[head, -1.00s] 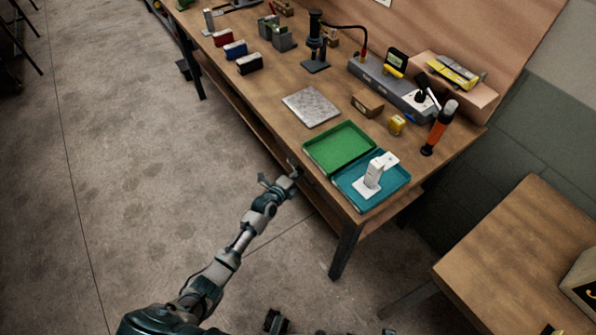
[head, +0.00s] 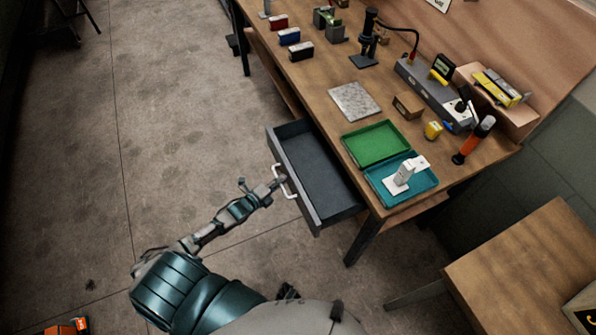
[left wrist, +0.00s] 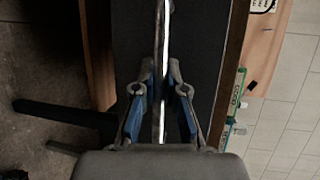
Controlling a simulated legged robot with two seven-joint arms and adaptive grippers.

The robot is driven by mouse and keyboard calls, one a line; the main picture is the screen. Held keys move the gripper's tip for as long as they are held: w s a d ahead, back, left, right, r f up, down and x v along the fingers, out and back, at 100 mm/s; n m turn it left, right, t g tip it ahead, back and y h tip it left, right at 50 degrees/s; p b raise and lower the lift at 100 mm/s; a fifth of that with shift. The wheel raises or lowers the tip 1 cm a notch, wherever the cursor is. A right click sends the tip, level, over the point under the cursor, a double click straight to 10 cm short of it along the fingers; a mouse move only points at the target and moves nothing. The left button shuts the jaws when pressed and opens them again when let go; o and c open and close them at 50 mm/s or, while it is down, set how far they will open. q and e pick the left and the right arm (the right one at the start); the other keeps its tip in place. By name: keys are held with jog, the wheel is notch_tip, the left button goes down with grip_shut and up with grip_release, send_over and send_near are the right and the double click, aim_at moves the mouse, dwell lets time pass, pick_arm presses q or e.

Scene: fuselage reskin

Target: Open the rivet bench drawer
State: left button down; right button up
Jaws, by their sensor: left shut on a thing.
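The rivet bench drawer (head: 318,165) is pulled out from under the wooden bench top (head: 322,88). Its dark grey inside shows and looks empty. A pale bar handle (head: 283,181) is on its front face. My left gripper (head: 278,184) is shut on the handle at the drawer's front. In the left wrist view, the bright handle (left wrist: 162,70) runs between the two blue-padded fingers of my left gripper (left wrist: 161,108), with the dark drawer behind it. My right gripper is not in view.
A green tray (head: 376,132) and a teal tray (head: 429,183) with a white tool (head: 404,178) stand on the bench above the drawer. A second wooden table (head: 530,262) is at the lower right. The floor (head: 180,110) left of the drawer is clear.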

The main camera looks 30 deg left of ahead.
pick_arm(q)
jog(key=s+a, duration=0.2)
jog(key=s+a+p, duration=0.1)
jog(key=shift+a+r, duration=0.25)
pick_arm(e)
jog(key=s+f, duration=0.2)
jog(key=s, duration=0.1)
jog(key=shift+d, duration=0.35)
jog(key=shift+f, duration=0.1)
pick_arm(q)
jog(key=c, duration=1.5)
grip_release()
jog(key=shift+w+f, duration=0.1)
jog(key=v, duration=1.2)
jog(key=shift+a+f, duration=0.2)
jog(key=shift+f, duration=0.15)
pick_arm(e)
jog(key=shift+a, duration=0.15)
pick_arm(q)
jog(key=shift+d, duration=0.15)
